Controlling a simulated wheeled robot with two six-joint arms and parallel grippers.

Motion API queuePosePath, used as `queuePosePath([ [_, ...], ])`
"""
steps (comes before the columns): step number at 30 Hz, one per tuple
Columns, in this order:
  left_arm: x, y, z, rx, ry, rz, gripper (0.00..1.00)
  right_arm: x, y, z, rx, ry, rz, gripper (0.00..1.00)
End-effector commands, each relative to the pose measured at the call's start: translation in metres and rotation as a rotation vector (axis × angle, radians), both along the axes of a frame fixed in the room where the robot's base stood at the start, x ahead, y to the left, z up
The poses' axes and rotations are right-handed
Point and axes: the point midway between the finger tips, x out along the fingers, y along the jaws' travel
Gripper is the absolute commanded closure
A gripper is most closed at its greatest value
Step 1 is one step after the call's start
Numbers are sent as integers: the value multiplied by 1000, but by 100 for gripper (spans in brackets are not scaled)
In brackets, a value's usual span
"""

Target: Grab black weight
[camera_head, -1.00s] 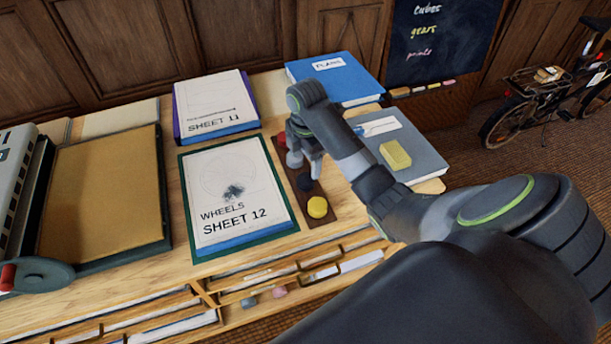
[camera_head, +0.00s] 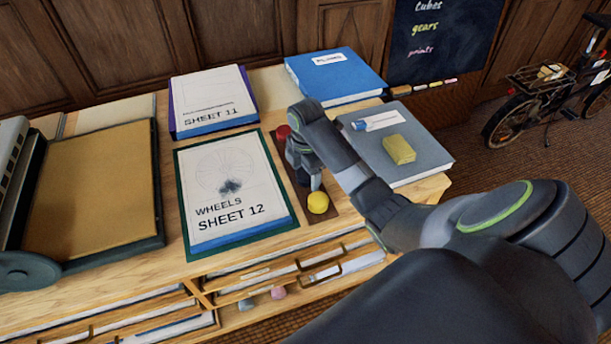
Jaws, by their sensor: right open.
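My right gripper (camera_head: 309,182) is open and points down over the middle of a narrow brown tray (camera_head: 332,211). Its fingers are where the black weight lies on the tray, between a red weight (camera_head: 283,132) at the far end and a yellow weight (camera_head: 318,202) at the near end. The gripper hides the black weight almost wholly, so I cannot tell whether the fingers touch it. My left gripper is not in view.
Left of the tray lies a board with WHEELS SHEET 12 (camera_head: 238,190), with SHEET 11 (camera_head: 213,100) behind it. A blue PLANS binder (camera_head: 335,78) and a grey folder (camera_head: 425,160) with a yellow block (camera_head: 398,150) lie right. Open drawers (camera_head: 290,275) show below the front edge.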

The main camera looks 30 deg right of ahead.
Motion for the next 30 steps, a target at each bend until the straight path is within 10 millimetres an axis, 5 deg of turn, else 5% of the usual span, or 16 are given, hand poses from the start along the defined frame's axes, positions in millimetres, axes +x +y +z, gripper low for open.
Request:
queuePosePath([
  [4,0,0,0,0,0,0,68,0,0,0,0,0,0,30],
  [18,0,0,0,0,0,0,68,0,0,0,0,0,0,91],
  [30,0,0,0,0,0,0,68,1,0,15,-1,-6,0,93],
])
